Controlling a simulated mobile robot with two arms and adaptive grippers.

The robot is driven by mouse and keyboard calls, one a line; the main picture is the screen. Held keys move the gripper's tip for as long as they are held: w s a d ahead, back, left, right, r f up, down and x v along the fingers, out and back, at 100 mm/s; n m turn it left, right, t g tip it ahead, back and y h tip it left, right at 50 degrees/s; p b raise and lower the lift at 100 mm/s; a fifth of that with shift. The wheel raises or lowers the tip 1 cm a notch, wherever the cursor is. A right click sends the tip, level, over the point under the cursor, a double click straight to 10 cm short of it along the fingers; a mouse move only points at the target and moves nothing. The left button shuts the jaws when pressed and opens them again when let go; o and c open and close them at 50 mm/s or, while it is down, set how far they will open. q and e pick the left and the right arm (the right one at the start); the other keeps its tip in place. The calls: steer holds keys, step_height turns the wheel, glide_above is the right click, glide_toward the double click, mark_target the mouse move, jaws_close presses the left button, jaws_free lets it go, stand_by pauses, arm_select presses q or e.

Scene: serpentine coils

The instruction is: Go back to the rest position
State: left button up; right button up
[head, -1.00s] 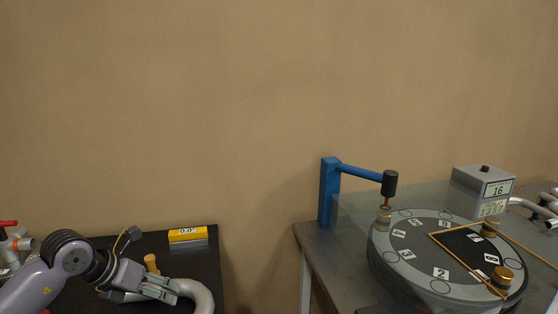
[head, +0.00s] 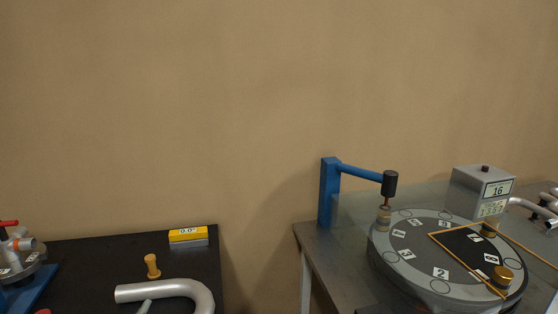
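Neither of my grippers is in the head view now, and no part of my arms shows. A silver U-shaped pipe (head: 166,291) lies on the dark table (head: 85,262) at the lower left, with its bend to the right. A short grey piece (head: 144,306) pokes up from the bottom edge beside it. A small orange-yellow peg (head: 152,266) stands behind the pipe.
A clamp device on a blue base (head: 30,290) is far left. At right, a metal table (head: 320,250) holds a numbered round dial (head: 415,262), a blue post (head: 329,192) and a grey counter box (head: 482,190).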

arm_select(q)
steer(key=s+d+f+n+g+h, duration=0.1)
steer(key=s+d+f+n+g, duration=0.1)
steer(key=s+f+g, duration=0.7)
steer(key=s+d+f+n+g+h, duration=0.15)
steer(key=s+f+g, duration=0.25)
steer(key=s+f, duration=0.9)
steer(key=s+f+g, duration=0.1)
steer(key=s+f, duration=0.1)
steer(key=f, duration=1)
steer(key=s+f, duration=0.2)
steer(key=f, duration=1)
steer(key=s+a+f+g, duration=0.1)
steer(key=s+a+f, duration=0.1)
steer(key=s+f, duration=1.2)
steer(key=shift+s+a+f, duration=0.35)
steer(key=shift+s+f, duration=0.05)
steer(key=shift+s, duration=0.6)
steer(key=shift+y, duration=0.25)
